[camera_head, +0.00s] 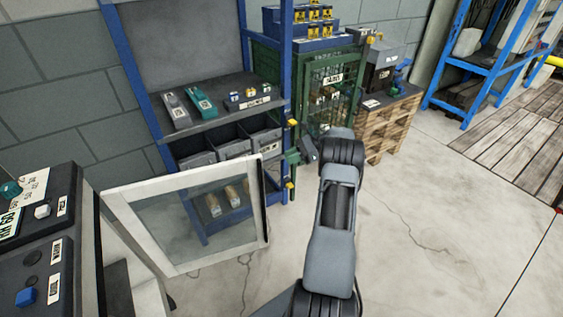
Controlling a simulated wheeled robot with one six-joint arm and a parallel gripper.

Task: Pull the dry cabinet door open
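The dry cabinet door (185,184), a white frame around a glass pane, is at the lower left. It stands swung out from the cabinet (75,236), with a clear gap beside the cabinet's front. A dark strip runs down the door's free right edge. My gripper (291,154) is at the end of my grey arm, just right of and above that edge in the picture. Its yellow-tipped fingers are spread apart with nothing visible between them. It appears clear of the door, though the depth between them is hard to judge.
A blue-framed shelf (131,65) with bins and small boxes stands behind the door and gripper. A green mesh cage (333,105) and a pallet stack (388,130) stand farther right. A blue rack (472,62) is at the back right. Bare floor (440,225) is open at the right.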

